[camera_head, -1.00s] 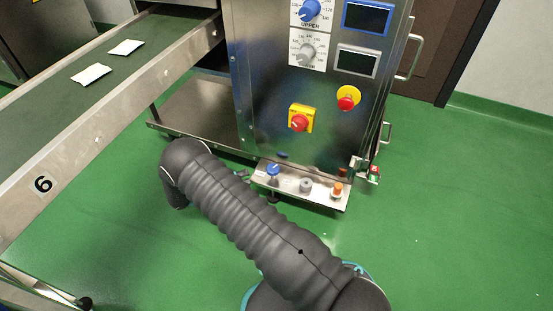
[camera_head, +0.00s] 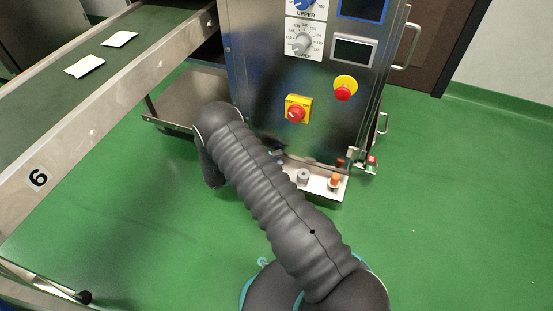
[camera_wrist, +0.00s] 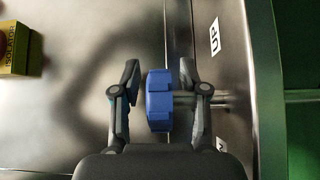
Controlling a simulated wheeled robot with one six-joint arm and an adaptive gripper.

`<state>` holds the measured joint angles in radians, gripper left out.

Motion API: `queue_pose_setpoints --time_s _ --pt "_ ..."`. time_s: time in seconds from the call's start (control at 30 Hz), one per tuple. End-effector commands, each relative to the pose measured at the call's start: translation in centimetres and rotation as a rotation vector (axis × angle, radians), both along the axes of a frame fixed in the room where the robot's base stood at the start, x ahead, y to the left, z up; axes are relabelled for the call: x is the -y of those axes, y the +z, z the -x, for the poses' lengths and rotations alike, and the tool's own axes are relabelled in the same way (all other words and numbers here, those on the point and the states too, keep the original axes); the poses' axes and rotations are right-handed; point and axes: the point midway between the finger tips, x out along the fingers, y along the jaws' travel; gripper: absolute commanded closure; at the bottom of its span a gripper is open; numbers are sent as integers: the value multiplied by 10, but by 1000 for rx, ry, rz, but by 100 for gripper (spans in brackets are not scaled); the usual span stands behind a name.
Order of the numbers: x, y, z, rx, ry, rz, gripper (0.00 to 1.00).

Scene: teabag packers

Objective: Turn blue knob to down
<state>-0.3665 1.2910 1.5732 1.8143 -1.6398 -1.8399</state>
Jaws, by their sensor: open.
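The blue knob (camera_wrist: 159,108) shows in the wrist view on a metal shaft that runs off to the right. My gripper (camera_wrist: 159,76) is open around it, with one finger on each side. A gap shows between the left finger and the knob; the right finger is close to it, and I cannot tell whether they touch. A label reading UP lies at the upper right, and a second label lower down is mostly hidden by the gripper. In the head view my arm hides this knob and my gripper.
The steel cabinet (camera_head: 262,90) carries a yellow-and-red switch (camera_head: 297,111) and a red emergency button (camera_head: 345,89). A small shelf (camera_head: 318,185) at its base holds a grey knob (camera_head: 303,176) and an orange one (camera_head: 335,181). A conveyor (camera_head: 95,100) runs at left. Green floor at right is clear.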

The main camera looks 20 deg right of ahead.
Motion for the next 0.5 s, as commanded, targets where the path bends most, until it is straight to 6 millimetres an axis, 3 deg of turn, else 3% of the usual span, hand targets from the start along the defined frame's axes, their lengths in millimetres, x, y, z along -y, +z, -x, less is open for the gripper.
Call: queue_pose_setpoints --time_s 0.3,0.47,0.5 --pt "2 0 0 0 0 0 56" --pt "2 0 0 0 0 0 96" --pt "2 0 0 0 0 0 100"
